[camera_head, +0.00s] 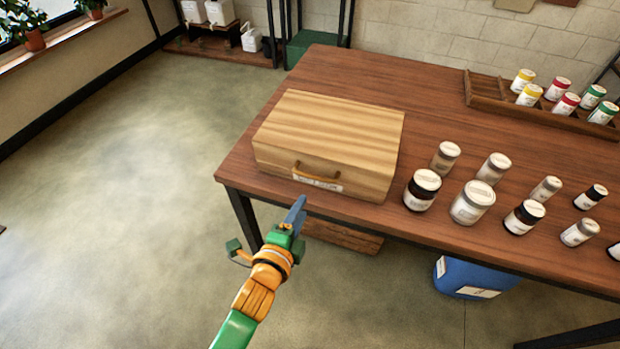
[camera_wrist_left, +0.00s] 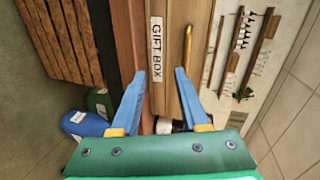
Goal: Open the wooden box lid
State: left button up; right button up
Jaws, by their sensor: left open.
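The wooden box (camera_head: 335,125) is light striped wood and sits shut on the table's near left corner. Its front has a curved brass-coloured handle (camera_head: 316,173) and a white label, which reads "GIFT BOX" in the left wrist view (camera_wrist_left: 157,50). My left gripper (camera_head: 299,203) is in front of and below the box front, near the table edge, empty. In the left wrist view its two blue fingers (camera_wrist_left: 160,74) are spread, with the label ahead between them and the handle (camera_wrist_left: 187,45) just beyond the right fingertip. My right gripper is not in view.
Several jars (camera_head: 472,202) stand on the wooden table (camera_head: 430,100) right of the box. A rack (camera_head: 480,90) with coloured jars is at the back right. A blue container (camera_head: 470,275) and a wooden crate (camera_head: 342,236) are below the table. The floor at left is clear.

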aim_at(314, 178)
pick_arm(q)
jog(key=shift+m+t, duration=0.4)
jog(key=shift+m, duration=0.1)
jog(key=w+d, duration=0.1)
jog(key=w, duration=0.1)
jog(key=w+d+r, duration=0.1)
jog(key=w, duration=0.1)
jog(key=w+d+r+b, duration=0.1)
jog(key=w, duration=0.2)
jog(key=shift+w, duration=0.1)
jog(key=shift+a, duration=0.1)
jog(key=shift+r, duration=0.1)
grip_shut()
dwell(0.5)
